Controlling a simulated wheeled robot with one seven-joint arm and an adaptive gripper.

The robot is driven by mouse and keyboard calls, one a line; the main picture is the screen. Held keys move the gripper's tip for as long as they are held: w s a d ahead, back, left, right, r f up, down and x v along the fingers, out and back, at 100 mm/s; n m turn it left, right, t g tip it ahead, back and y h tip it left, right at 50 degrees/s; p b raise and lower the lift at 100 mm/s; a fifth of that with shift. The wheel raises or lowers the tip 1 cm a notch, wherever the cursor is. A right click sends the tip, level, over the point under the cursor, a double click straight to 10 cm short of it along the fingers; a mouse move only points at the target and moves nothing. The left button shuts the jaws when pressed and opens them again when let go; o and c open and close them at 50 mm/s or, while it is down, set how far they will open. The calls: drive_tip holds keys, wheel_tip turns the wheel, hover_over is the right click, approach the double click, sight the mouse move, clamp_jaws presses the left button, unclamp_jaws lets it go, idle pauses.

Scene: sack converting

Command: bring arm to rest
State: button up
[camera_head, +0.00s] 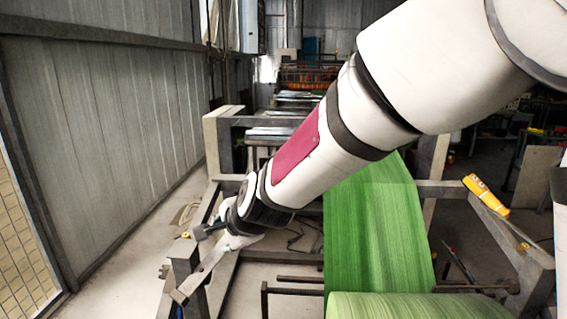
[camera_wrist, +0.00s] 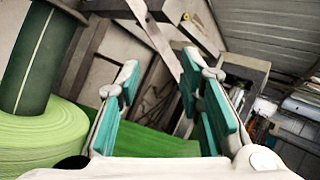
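My arm crosses the head view from the upper right down to the left of the middle. Its end, my gripper (camera_wrist: 162,88), shows in the wrist view with teal-padded fingers spread apart and nothing between them. In the head view the gripper end is near the left post of the machine frame (camera_head: 187,262); its fingers are hard to make out there, and I cannot tell whether they touch the frame. The arm hides part of the green woven sheet (camera_head: 375,225) behind it.
A green roll (camera_head: 415,306) lies at the bottom of the head view; a green roll also shows in the wrist view (camera_wrist: 40,138). A yellow control box (camera_head: 486,196) sits on the right frame rail. A corrugated wall (camera_head: 110,140) stands left, with bare floor (camera_head: 125,265) beside it.

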drive_tip(key=s+d+r+n+h, duration=0.2)
drive_tip(key=s+d+r+n, duration=0.3)
drive_tip(key=d, duration=0.6)
drive_tip(key=s+d+r+n+g+h, duration=0.1)
drive_tip(key=s+d+n+g+h, duration=0.2)
drive_tip(key=s+d, duration=1.7)
drive_tip(key=s+n, duration=0.3)
drive_tip(key=shift+s+d+h, duration=0.3)
drive_tip(key=shift+s, duration=0.1)
